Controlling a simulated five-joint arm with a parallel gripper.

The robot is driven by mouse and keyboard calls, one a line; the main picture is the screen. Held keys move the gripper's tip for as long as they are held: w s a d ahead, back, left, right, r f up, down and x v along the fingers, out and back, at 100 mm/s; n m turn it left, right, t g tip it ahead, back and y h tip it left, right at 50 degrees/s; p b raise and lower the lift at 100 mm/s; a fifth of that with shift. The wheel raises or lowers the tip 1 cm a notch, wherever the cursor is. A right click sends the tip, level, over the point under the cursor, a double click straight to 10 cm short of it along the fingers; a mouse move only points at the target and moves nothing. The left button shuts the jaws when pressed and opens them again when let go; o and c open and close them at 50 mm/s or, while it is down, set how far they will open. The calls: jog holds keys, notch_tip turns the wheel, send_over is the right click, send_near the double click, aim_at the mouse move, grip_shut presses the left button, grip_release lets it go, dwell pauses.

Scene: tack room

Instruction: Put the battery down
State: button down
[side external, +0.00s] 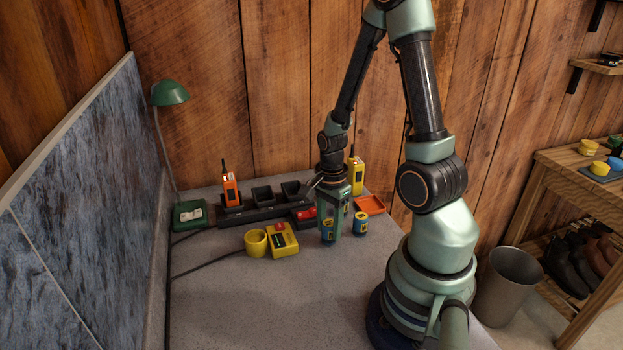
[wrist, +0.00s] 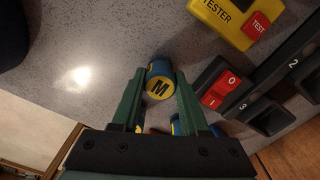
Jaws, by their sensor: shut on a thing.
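The battery (wrist: 160,85) is a blue cylinder with a yellow end marked M. In the wrist view it sits between the two green fingertips of my gripper (wrist: 159,88), which is shut on it. In the side view my gripper (side external: 335,228) points down over the worktop and the held battery (side external: 327,231) shows at its fingertips, close to the surface. I cannot tell whether it touches. Another blue-and-yellow battery (side external: 360,224) stands on the worktop just to the right. In the wrist view more blue parts show behind the fingers, mostly hidden.
A yellow tester (side external: 283,240) and a yellow cup (side external: 256,242) stand left of my gripper. Behind are a black charger strip (side external: 250,216) with an orange radio (side external: 231,190), a red switch, a yellow radio (side external: 356,175) and an orange tray (side external: 370,205). The front worktop is clear.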

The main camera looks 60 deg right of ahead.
aim_at(329, 223)
jog(key=shift+f, duration=0.1)
jog(key=shift+c, duration=2.1)
grip_release()
notch_tip(329, 223, up, 12)
jog(key=w+a+r+n+t, duration=0.2)
jog(key=a+r+n, duration=0.3)
jog(key=n, duration=0.5)
jog(key=w+a+r+n+t, duration=0.3)
jog(key=a+r+n, duration=0.3)
jog(key=a+n, duration=0.3)
jog(key=n, duration=0.2)
jog(key=shift+r+n+t, duration=0.15)
jog(key=shift+n+t, duration=0.15)
jog(key=shift+w+a, duration=0.1)
